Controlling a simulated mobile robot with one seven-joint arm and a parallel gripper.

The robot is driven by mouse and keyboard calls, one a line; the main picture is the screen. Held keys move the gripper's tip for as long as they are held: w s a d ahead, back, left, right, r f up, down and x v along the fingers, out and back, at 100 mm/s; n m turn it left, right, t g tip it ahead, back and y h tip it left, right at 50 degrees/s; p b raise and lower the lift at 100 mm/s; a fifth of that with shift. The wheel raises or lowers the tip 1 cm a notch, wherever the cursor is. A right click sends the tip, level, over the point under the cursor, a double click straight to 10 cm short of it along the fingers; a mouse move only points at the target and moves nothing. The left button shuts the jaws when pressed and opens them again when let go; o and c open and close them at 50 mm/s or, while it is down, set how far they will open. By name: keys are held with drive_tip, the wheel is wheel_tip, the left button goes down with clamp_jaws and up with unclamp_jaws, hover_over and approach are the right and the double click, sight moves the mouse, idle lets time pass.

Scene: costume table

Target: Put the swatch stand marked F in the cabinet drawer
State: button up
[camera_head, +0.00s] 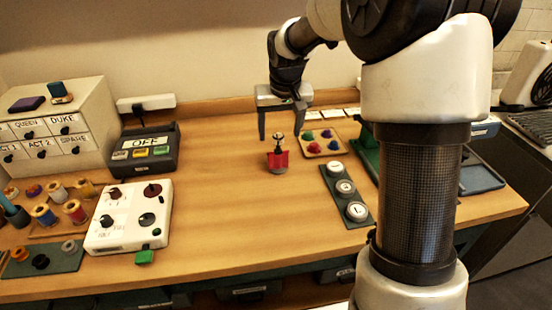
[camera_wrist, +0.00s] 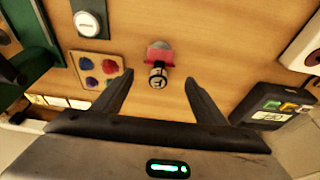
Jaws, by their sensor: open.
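The swatch stand (camera_head: 278,158), with a red swatch and a dark knobbed top, stands upright on the table. In the wrist view the stand (camera_wrist: 158,58) lies just beyond the fingertips, centred between them; a dark mark that looks like an F shows on its pale top. My gripper (camera_head: 281,130) is open and empty above the stand, fingers pointing down; its fingers also show in the wrist view (camera_wrist: 159,78). The white cabinet (camera_head: 75,104) is at the far left, with its labelled drawers, including QUEEN, DUKE, ACT 2 and SPARE, looking shut.
A dark box reading OFF (camera_head: 148,150) and a white knobbed panel (camera_head: 130,217) stand between cabinet and stand. Thread spools (camera_head: 74,211) are at left. A tray of coloured pieces (camera_head: 322,144) and a green strip with round buttons (camera_head: 346,188) are at right. The table front-centre is clear.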

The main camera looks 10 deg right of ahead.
sight(277, 157)
drive_tip(key=b+x, duration=0.1)
drive_tip(key=x, duration=1.3)
drive_tip(key=shift+d, duration=0.1)
drive_tip(key=shift+r, duration=0.1)
drive_tip(key=c, duration=1.3)
drive_tip(key=shift+r, duration=0.1)
drive_tip(key=shift+c, duration=0.7)
